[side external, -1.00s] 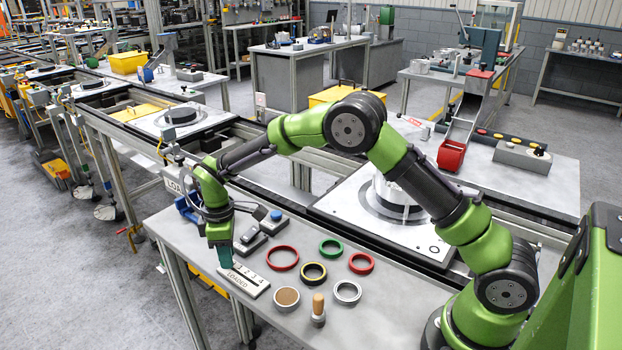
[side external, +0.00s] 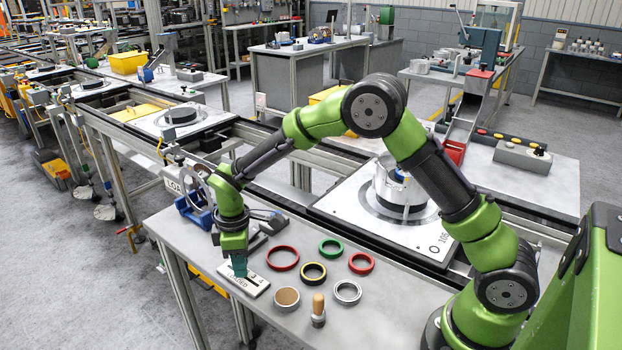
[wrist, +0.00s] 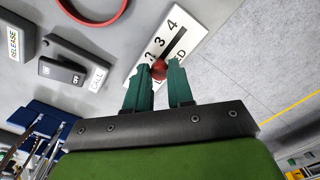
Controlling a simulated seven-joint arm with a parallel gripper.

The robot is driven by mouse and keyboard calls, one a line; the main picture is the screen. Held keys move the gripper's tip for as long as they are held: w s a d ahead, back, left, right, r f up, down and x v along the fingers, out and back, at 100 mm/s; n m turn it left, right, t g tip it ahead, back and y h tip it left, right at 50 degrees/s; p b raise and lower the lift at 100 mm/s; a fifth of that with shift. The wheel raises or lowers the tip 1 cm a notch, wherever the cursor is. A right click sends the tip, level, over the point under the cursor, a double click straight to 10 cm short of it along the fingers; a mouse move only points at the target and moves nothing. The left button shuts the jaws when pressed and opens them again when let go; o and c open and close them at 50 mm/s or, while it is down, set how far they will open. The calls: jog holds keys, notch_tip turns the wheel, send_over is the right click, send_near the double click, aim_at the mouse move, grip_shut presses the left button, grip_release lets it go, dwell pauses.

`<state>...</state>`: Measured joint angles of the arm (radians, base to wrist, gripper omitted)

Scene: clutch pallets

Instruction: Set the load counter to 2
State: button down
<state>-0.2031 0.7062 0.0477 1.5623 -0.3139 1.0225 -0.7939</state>
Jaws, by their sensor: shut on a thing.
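The load counter (side external: 258,286) is a white plate on the bench with a dark slot and a row of numbers. In the wrist view the load counter (wrist: 190,30) shows 3 and 4 clearly; the lower numbers are partly hidden by my fingers. A red slider knob (wrist: 158,70) sits in the slot below the 3, near the low end. My gripper (side external: 239,270) points down over the plate. In the wrist view my gripper (wrist: 160,74) has its green fingertips on either side of the knob, shut on it. The exact number beside the knob cannot be told.
A grey rocker switch (wrist: 62,70) and a release button box (wrist: 12,42) stand beside the plate.

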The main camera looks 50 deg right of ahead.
jog(key=c, duration=1)
grip_release()
jog(key=shift+r, duration=0.1)
notch_tip(320, 180, up, 17)
jog(key=shift+f, duration=0.1)
